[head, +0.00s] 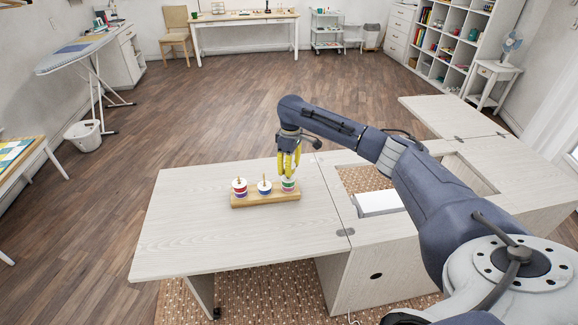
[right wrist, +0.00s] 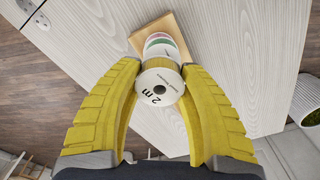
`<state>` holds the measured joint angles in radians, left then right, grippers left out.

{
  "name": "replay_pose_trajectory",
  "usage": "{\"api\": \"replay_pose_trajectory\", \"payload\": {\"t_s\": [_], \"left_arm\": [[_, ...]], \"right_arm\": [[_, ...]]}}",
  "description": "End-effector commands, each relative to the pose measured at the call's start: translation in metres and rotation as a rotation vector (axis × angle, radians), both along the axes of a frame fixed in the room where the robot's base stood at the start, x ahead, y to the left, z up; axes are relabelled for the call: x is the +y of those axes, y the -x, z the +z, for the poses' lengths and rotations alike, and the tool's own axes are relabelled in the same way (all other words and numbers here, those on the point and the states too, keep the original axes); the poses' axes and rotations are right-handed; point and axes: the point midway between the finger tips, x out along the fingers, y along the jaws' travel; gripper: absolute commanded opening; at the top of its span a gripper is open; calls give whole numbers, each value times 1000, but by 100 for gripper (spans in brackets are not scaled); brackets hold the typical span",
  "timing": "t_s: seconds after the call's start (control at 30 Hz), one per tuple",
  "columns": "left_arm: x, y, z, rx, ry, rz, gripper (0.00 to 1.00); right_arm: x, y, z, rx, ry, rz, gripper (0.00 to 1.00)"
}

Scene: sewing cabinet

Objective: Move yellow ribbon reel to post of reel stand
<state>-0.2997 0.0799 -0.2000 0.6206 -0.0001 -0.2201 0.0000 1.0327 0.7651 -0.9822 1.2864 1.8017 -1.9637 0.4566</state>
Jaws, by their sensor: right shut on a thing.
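The wooden reel stand (head: 265,200) lies on the left leaf of the cabinet. A red and purple reel (head: 240,188) is on its left post, a blue and white reel (head: 264,188) on its middle post, and a green and pink reel (head: 289,185) at its right end. My right gripper (head: 289,163) points down over the right end. In the right wrist view it is shut on the yellow ribbon reel (right wrist: 160,87), whose white face reads "2 m". That reel appears over the green and pink reel; whether they touch I cannot tell. My left gripper is out of view.
The pale cabinet leaf (head: 210,240) is clear around the stand. To the right, the cabinet has an opening with a white block (head: 380,203) in it. An ironing board (head: 78,50) and a white bin (head: 88,135) stand on the floor at far left.

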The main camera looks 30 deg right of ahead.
Motion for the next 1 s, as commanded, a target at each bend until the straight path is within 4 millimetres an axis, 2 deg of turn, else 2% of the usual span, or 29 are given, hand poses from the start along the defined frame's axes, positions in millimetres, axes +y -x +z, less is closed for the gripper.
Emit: {"api": "replay_pose_trajectory", "payload": {"t_s": [1.0], "left_arm": [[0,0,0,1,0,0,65]], "right_arm": [[0,0,-17,-1,1,0,18]]}}
